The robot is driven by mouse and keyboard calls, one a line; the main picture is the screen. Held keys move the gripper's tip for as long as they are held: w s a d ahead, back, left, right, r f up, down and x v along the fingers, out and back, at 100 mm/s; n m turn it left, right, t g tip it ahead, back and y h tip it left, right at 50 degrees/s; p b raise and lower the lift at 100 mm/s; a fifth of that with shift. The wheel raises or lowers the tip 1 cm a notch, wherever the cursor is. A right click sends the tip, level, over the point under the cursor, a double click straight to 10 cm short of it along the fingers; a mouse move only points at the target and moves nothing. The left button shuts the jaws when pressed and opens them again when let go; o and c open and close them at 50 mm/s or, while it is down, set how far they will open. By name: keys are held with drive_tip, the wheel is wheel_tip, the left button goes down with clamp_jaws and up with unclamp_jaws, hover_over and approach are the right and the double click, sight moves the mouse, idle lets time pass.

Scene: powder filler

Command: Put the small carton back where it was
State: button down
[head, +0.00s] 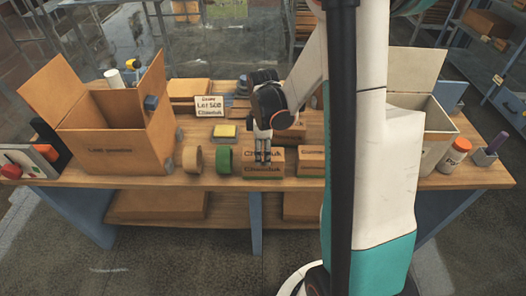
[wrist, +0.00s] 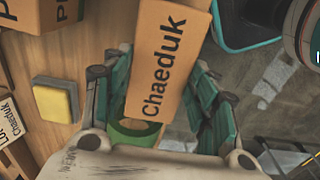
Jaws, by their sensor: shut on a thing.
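The small carton (wrist: 160,60), brown with "Chaeduk" printed on it, is between the teal fingers of my gripper (wrist: 163,98) in the wrist view. In the head view the carton (head: 264,171) is at the front edge of the table, with my gripper (head: 263,157) pointing down onto it from above. My gripper is shut on the carton. Whether its underside touches the tabletop I cannot tell.
A green tape roll (head: 223,159) and a tan roll (head: 192,158) stand left of the carton. Another carton (head: 311,162) is close on its right. A yellow-topped block (head: 225,131) lies behind. A large open box (head: 115,135) stands at left, a white-sided one (head: 425,125) at right.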

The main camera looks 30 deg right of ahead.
drive_tip(key=c, duration=0.6)
unclamp_jaws()
wheel_tip(320, 180, up, 12)
drive_tip(key=p, duration=0.3)
drive_tip(key=shift+r+p, duration=0.1)
drive_tip(key=shift+p, duration=0.3)
